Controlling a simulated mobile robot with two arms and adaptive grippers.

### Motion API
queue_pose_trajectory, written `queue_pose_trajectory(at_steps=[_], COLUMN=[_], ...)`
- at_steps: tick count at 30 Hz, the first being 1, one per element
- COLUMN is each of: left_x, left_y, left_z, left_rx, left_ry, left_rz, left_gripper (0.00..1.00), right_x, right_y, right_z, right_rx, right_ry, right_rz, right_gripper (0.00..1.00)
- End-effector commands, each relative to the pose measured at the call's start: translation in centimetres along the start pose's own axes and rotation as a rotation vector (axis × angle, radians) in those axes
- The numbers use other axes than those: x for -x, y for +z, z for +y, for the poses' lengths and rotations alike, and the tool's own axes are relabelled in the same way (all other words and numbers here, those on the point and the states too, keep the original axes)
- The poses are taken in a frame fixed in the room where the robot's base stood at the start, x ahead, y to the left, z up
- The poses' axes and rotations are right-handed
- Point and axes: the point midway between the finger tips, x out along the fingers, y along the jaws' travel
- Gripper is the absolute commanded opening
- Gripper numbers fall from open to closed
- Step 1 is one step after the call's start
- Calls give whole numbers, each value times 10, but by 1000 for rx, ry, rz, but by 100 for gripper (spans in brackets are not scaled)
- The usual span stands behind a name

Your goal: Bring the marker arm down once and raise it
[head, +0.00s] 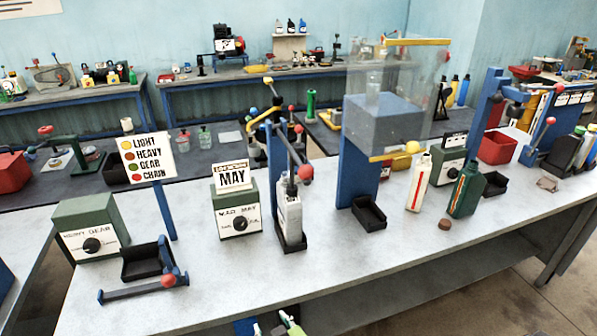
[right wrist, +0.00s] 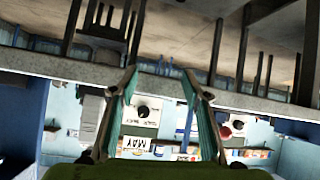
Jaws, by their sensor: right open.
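The marker arm is probably the lever with a red ball (head: 306,172) on the blue post right of the MAY sign (head: 233,177) in the head view. It is raised, with its ball above a grey bottle (head: 290,220) standing in a small black tray. My right gripper (head: 272,325) shows only partly at the bottom edge, in front of and below the tabletop. In the right wrist view its two teal fingers (right wrist: 160,90) are apart with nothing held. The MAY sign (right wrist: 140,142) appears upside down between them. My left gripper is not in view.
A green dial box (head: 238,212) stands left of the lever. White (head: 419,182) and green (head: 466,190) bottles stand to the right. The tabletop front edge is clear before the grey bottle.

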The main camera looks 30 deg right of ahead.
Motion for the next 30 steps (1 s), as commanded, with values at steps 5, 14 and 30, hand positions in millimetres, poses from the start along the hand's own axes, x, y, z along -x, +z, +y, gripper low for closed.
queue_pose_trajectory(at_steps=[5, 14, 30], left_x=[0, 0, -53], left_y=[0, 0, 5], left_z=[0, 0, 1], left_rx=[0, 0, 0], left_ry=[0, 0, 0], left_rz=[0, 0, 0], left_gripper=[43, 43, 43], right_x=[70, 199, 196], right_y=[-154, -271, -288], right_z=[54, 134, 154], right_rx=[-138, -344, -376], right_ry=[130, 287, 309], right_rz=[268, 560, 607], right_gripper=[43, 43, 43])
